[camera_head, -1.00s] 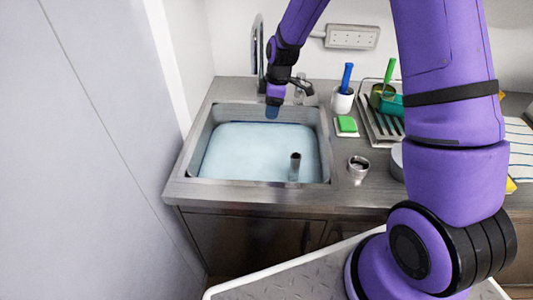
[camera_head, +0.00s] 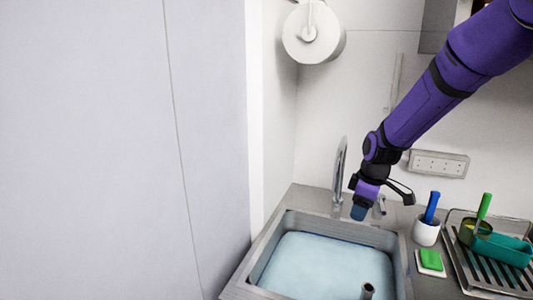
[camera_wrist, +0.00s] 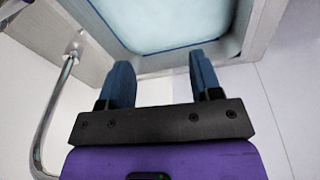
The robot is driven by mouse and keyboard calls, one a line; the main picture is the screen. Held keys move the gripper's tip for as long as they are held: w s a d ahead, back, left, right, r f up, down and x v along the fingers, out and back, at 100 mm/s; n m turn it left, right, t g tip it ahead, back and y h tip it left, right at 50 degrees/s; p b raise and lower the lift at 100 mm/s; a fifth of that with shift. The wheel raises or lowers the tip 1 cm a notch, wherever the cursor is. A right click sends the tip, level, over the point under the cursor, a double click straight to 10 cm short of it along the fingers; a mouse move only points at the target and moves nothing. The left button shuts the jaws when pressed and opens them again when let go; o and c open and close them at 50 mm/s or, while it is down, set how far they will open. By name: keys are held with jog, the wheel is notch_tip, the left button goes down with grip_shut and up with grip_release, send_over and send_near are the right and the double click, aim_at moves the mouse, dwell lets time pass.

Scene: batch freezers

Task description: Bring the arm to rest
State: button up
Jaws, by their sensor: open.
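My arm is purple and reaches in from the upper right in the head view. My gripper (camera_head: 359,212) hangs over the back edge of the sink (camera_head: 407,278), beside the faucet (camera_head: 339,172). In the wrist view the two blue fingers of my gripper (camera_wrist: 162,84) stand apart with nothing between them. The gripper is open and empty. Beyond the fingers the wrist view shows the sink's rim and pale blue water (camera_wrist: 165,22).
A cup with a blue-handled brush (camera_head: 426,232), a green sponge (camera_head: 431,260) and a rack with a teal container (camera_head: 502,249) stand right of the sink. A dark upright tube (camera_head: 367,291) stands in the water. A tall pale panel (camera_head: 110,150) fills the left.

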jog(key=s+d+r+m+t, duration=0.2)
jog(key=s+r+m, duration=0.4)
jog(key=s+r, duration=0.95)
jog(key=s+d+r+m+t, duration=0.1)
jog(key=s+r+m, duration=0.1)
jog(key=s, duration=0.5)
jog(key=s+d+r+m+h, duration=0.1)
jog(key=s+r+m, duration=0.1)
jog(key=s, duration=0.6)
jog(key=shift+s+d+m+t, duration=0.15)
jog(key=shift+m+t, duration=0.25)
jog(key=shift+m, duration=0.5)
